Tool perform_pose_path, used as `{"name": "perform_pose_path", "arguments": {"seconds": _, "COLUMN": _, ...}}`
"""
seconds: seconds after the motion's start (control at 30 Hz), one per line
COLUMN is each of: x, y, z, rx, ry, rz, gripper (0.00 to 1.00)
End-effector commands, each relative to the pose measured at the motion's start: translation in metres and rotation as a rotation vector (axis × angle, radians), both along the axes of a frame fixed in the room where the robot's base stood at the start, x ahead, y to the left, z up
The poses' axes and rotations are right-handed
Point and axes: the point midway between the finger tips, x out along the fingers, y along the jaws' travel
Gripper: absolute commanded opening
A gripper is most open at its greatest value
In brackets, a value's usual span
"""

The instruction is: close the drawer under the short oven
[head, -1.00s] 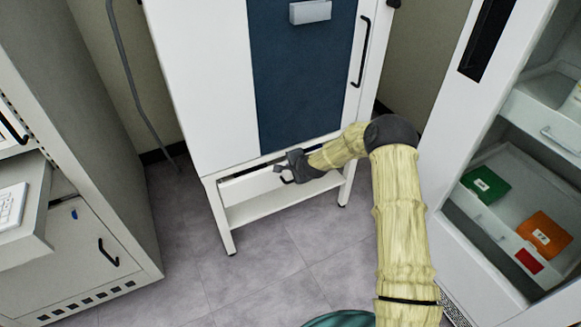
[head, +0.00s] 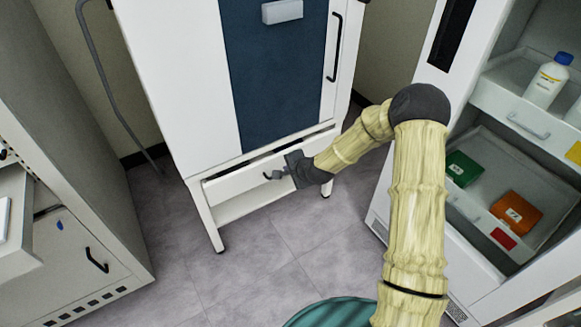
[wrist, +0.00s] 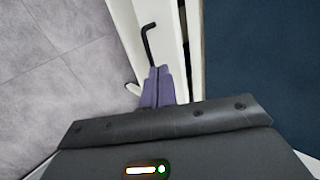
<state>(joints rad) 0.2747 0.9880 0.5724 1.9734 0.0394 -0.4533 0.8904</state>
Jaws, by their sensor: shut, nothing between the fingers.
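The short oven is a white cabinet with a dark blue door (head: 280,85). Under it is a white drawer (head: 228,186), which stands slightly out, with a narrow dark gap above its front. The drawer's small black handle shows as a bent bar in the wrist view (wrist: 149,42), on the white drawer front (wrist: 170,30). My gripper (head: 276,175) is shut and empty, at the drawer front beside the handle. In the wrist view its purplish fingers (wrist: 158,86) are together and overlap the drawer front. I cannot tell whether they touch it.
A white open-shelved cabinet (head: 400,195) stands at the right, with a green box (head: 463,168) and an orange box (head: 516,211). A grey cabinet (head: 85,235) stands at the left. A grey hose (head: 103,75) hangs beside the oven. The tiled floor (head: 250,255) in front is clear.

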Motion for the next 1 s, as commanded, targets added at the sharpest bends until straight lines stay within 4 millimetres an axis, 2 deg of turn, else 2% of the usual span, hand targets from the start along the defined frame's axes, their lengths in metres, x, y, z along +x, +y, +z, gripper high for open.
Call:
{"name": "perform_pose_path", "arguments": {"seconds": 0.3, "x": -0.002, "y": -0.005, "z": 0.002, "rx": 0.000, "ry": 0.000, "rz": -0.005, "gripper": 0.00}}
{"name": "perform_pose_path", "arguments": {"seconds": 0.43, "x": -0.003, "y": -0.008, "z": 0.004, "rx": -0.012, "ry": 0.000, "rz": 0.002, "gripper": 0.25}}
{"name": "perform_pose_path", "arguments": {"seconds": 0.57, "x": -0.014, "y": -0.011, "z": 0.013, "rx": -0.081, "ry": 0.002, "rz": 0.064, "gripper": 0.25}}
{"name": "perform_pose_path", "arguments": {"seconds": 0.77, "x": -0.054, "y": -0.031, "z": 0.042, "rx": -0.303, "ry": 0.020, "rz": 0.257, "gripper": 0.25}}
{"name": "perform_pose_path", "arguments": {"seconds": 1.0, "x": -0.119, "y": -0.071, "z": 0.085, "rx": -0.571, "ry": 0.078, "rz": 0.493, "gripper": 0.25}}
